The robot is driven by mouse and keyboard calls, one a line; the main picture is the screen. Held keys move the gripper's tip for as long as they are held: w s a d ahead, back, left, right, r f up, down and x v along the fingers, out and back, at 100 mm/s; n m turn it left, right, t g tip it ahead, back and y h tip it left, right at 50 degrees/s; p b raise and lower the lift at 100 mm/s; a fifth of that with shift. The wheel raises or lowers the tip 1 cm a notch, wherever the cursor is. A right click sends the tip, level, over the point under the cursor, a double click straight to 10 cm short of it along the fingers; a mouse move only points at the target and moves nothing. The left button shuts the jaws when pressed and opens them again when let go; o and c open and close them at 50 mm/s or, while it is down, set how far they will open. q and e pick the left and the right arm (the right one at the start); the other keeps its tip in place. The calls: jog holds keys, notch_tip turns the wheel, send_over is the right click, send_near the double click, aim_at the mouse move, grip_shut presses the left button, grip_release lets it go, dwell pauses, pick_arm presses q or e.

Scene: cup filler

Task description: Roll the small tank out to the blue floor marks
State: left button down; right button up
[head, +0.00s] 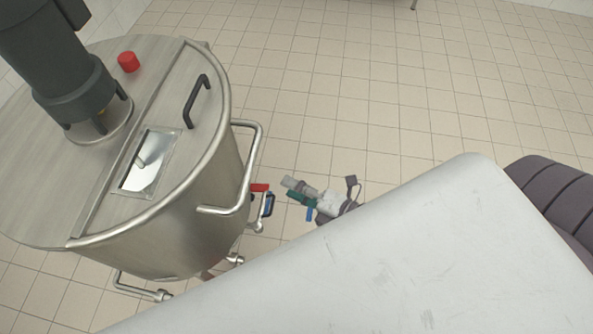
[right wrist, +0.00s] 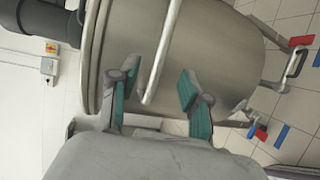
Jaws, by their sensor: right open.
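The small tank (head: 205,235) is a steel drum on casters at the left of the head view. It fills the middle of the right wrist view (right wrist: 205,55). A bent tubular handle (head: 254,160) stands out from its side. In the right wrist view, the handle bar (right wrist: 161,55) runs between my right gripper's (right wrist: 157,82) open teal-padded fingers; contact cannot be told. In the head view the right gripper (head: 294,190) is right of the tank. Blue floor marks (right wrist: 281,136) show on the tiles, one also in the head view (head: 309,214). My left gripper is not in view.
Red marks (right wrist: 302,40) lie near the tank's casters (head: 256,226). A dark motor (head: 60,65) and a red button (head: 128,62) top the tank. A switch box (right wrist: 48,67) hangs on the white wall. The tiled floor (head: 370,85) right of the tank is clear.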

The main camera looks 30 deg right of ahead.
jog(key=v, duration=1.2)
jog(key=shift+w, duration=0.1)
